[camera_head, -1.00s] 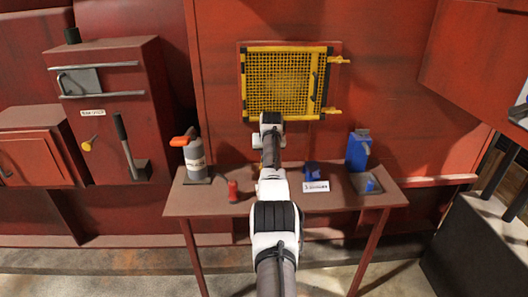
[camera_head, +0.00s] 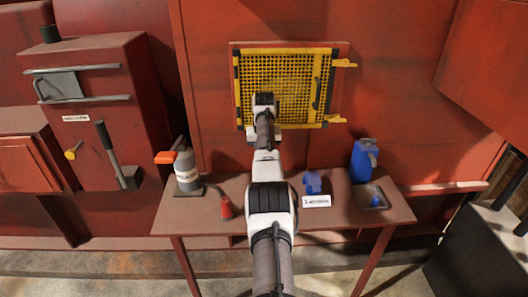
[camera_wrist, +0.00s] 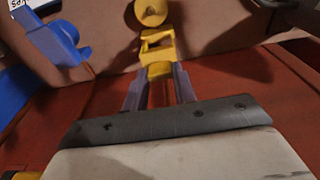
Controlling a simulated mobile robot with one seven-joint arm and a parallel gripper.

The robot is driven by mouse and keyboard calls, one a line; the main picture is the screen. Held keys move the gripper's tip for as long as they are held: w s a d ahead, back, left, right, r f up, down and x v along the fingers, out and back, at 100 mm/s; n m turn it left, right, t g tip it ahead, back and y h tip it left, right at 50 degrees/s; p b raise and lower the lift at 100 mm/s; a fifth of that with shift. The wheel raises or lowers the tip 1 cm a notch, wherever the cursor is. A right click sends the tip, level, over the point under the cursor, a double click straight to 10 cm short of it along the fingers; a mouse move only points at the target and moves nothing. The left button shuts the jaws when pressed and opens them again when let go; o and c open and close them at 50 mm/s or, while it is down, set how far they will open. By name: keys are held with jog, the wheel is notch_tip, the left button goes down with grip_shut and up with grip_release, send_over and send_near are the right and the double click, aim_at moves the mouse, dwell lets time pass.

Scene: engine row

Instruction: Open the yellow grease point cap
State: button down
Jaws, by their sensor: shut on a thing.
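In the wrist view, a yellow piece (camera_wrist: 158,48) with a frame-like shape sits at my fingertips, and I take it to be the yellow grease point cap. My gripper (camera_wrist: 160,78) is shut on its near end, one grey finger on each side. Just beyond it is a yellow disc (camera_wrist: 150,12) with a dark centre, cut by the top edge. I cannot tell whether the disc and the held piece are joined. In the head view my arm covers my gripper and these yellow parts.
The brown table (camera_head: 240,186) holds a grey bottle (camera_head: 187,174) with an orange top, a red piece (camera_head: 226,208), a blue piece (camera_head: 313,183), a white label (camera_head: 317,201) and a blue jug (camera_head: 363,160). A yellow mesh panel (camera_head: 290,75) is on the red wall behind.

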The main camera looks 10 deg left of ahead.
dwell(0.3)
jog(key=c, duration=1.1)
grip_release()
jog(key=r+b, duration=0.1)
jog(key=r, duration=0.3)
jog(key=s+r+b, duration=0.1)
jog(key=r, duration=0.4)
jog(key=r+b, duration=0.1)
jog(key=r, duration=0.3)
jog(key=shift+s+d+r, duration=0.2)
jog(key=shift+s+r, duration=0.15)
